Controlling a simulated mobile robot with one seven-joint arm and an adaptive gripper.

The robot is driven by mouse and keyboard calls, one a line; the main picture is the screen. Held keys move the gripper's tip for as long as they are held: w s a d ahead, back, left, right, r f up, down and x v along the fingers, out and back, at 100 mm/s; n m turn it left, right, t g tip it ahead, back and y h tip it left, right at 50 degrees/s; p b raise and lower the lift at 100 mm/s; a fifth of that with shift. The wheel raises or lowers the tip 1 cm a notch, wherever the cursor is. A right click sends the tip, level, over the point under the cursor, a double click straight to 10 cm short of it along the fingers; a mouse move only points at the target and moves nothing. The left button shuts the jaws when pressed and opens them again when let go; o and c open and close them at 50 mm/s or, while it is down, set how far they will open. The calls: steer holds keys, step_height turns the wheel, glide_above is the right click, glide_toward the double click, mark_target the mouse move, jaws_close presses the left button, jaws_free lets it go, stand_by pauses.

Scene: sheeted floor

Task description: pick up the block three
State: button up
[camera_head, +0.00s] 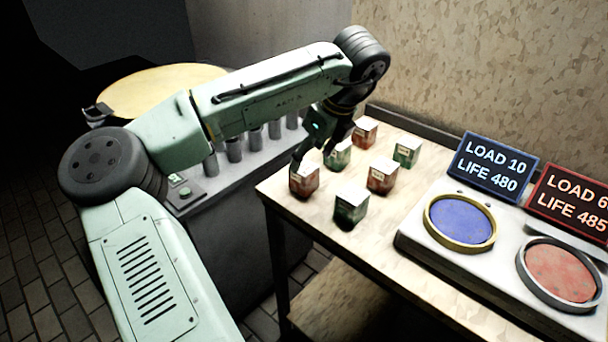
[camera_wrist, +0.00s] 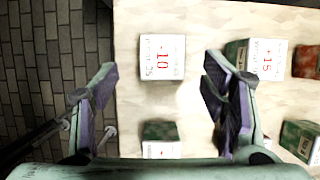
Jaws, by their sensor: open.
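Several small cube blocks with white printed tops stand on the table; none shows a readable "three", so I cannot tell which is block three. In the head view there are a red block (camera_head: 304,182) at the near left corner, a green block (camera_head: 351,205) in front, and a red block (camera_head: 382,177) right of centre. My gripper (camera_head: 316,150) is open above the left blocks, partly hiding a green block (camera_head: 340,157). In the wrist view my open gripper (camera_wrist: 160,85) has a block marked "-10" (camera_wrist: 162,58) ahead between its fingers, not gripped. A block marked "+15" (camera_wrist: 258,58) lies to the right.
A red block (camera_head: 364,131) and a green block (camera_head: 407,151) stand farther back. A console with a blue pad (camera_head: 460,220) and a red pad (camera_head: 560,272) stands right, below LOAD/LIFE signs (camera_head: 493,168). Grey cylinders (camera_head: 234,148) line a counter left. Tiled floor lies beyond the table's left edge.

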mark_target(305, 167)
steer(key=shift+p+x, duration=0.75)
steer(key=shift+x, duration=2)
steer(key=shift+w+d, duration=0.1)
steer(key=shift+w, duration=0.1)
steer(key=shift+c, duration=0.2)
jaws_close()
